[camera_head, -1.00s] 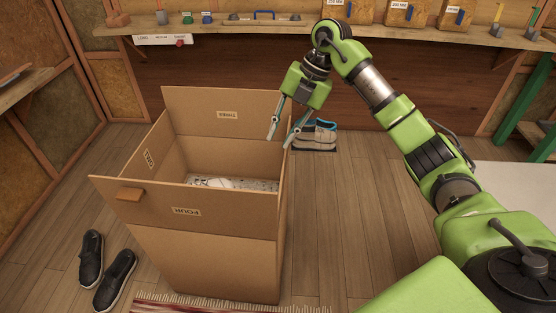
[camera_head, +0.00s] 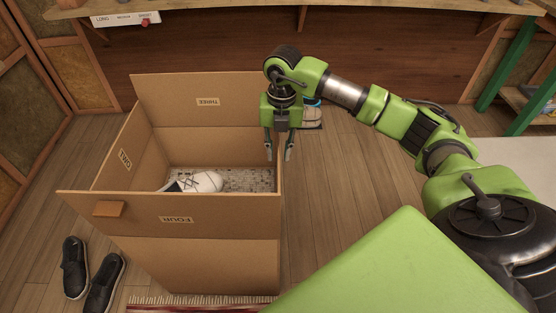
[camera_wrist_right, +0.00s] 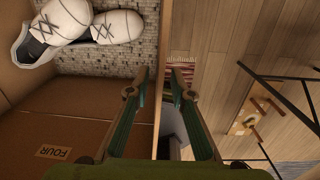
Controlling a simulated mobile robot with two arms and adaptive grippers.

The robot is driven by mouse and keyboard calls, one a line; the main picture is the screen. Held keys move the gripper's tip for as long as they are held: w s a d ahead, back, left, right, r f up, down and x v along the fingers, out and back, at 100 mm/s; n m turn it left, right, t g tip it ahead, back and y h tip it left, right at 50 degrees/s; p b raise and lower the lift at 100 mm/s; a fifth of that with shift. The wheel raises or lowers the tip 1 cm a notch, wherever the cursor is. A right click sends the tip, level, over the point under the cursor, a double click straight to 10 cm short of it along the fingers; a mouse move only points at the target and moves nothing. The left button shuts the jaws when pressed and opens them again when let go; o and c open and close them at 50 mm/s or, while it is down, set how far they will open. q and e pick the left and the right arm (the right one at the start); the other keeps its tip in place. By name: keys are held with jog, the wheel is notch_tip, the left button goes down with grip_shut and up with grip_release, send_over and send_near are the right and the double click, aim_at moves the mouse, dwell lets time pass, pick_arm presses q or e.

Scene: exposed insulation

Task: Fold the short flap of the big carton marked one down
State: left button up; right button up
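The big carton (camera_head: 195,265) stands open on the floor. Its flaps marked two (camera_head: 124,160), three (camera_head: 205,100) and four (camera_head: 175,220) stand up or lean outward. The mark one is not visible; the right side shows only as a thin upright board edge (camera_wrist_right: 162,50) in the right wrist view. White shoes (camera_head: 203,182) lie inside on patterned paper. My right gripper (camera_head: 279,158) points down at the carton's right side, fingers parted. In the wrist view its fingers (camera_wrist_right: 160,82) are on either side of that edge; contact is unclear. My left gripper is out of view.
Dark slip-on shoes (camera_head: 90,272) lie on the floor at the left. Another pair (camera_head: 312,115) is behind my right gripper. A fringed rug (camera_head: 200,301) lies in front of the carton.

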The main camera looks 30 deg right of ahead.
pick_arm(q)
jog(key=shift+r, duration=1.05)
pick_arm(e)
jog(key=shift+f, duration=1.65)
grip_shut()
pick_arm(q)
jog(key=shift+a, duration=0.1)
